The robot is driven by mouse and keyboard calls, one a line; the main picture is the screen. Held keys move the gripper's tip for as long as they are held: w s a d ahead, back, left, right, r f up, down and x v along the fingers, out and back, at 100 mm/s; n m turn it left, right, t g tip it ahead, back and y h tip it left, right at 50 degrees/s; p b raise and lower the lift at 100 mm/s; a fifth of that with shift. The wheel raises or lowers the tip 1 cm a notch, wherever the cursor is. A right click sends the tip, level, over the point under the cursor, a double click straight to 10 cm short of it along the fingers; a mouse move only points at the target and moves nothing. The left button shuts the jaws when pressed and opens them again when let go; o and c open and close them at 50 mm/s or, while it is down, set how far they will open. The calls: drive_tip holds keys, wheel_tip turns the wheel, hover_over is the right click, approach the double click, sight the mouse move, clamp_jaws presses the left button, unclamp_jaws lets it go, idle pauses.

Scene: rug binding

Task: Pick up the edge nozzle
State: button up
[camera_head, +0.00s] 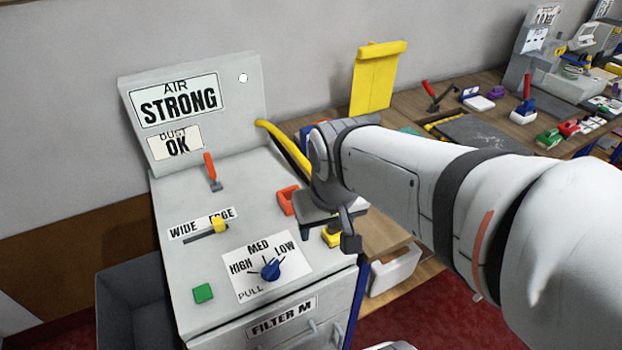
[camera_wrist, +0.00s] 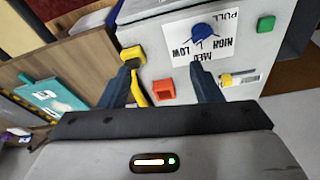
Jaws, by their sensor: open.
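No piece is labelled as the edge nozzle. A small yellow block-like piece (camera_head: 332,237) sits near the right edge of the grey machine's top, partly hidden by my gripper (camera_head: 328,234). In the wrist view this yellow piece (camera_wrist: 133,57) is close to the left fingertip; I cannot tell whether they touch. An orange square holder (camera_head: 288,200) stands on the machine top; it also shows in the wrist view (camera_wrist: 163,90), between the fingers. My gripper (camera_wrist: 163,72) is open over this edge, with nothing held between its fingers.
The grey machine (camera_head: 180,290) carries an orange-handled lever (camera_head: 210,172), a yellow slider (camera_head: 218,225), a blue knob (camera_head: 270,269) and a green button (camera_head: 203,293). A yellow hose (camera_head: 278,138) runs behind my wrist. A wooden bench (camera_head: 405,100) with tools lies right.

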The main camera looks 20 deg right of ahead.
drive_tip(key=o, duration=0.4)
drive_tip(key=shift+n+g, duration=0.5)
drive_tip(key=shift+g, duration=0.2)
drive_tip(key=w+d+f, duration=0.1)
drive_tip(key=w, duration=0.1)
drive_tip(key=w+d+f, duration=0.1)
drive_tip(key=w, duration=0.2)
drive_tip(key=w+d+f, duration=0.1)
drive_tip(key=w+f, duration=0.1)
drive_tip(key=shift+w, duration=0.25)
drive_tip(key=shift+o, duration=0.2)
drive_tip(key=n+g+p, duration=0.1)
hover_over(336, 228)
drive_tip(key=f, duration=0.9)
drive_tip(key=shift+w+d+f, duration=0.15)
drive_tip(key=shift+w+f, duration=0.1)
drive_tip(key=shift+w, duration=0.05)
drive_tip(key=shift+w+d+f+p, duration=0.1)
drive_tip(key=shift+f+p, duration=0.2)
drive_tip(key=shift+f, duration=1.05)
drive_tip(key=shift+w+a+f+p, duration=0.15)
drive_tip(key=shift+f+p, duration=0.15)
drive_tip(key=shift+f, duration=1.05)
drive_tip(key=shift+w+d+f+p, duration=0.15)
drive_tip(key=shift+f+p, duration=0.15)
drive_tip(key=shift+f, duration=1.05)
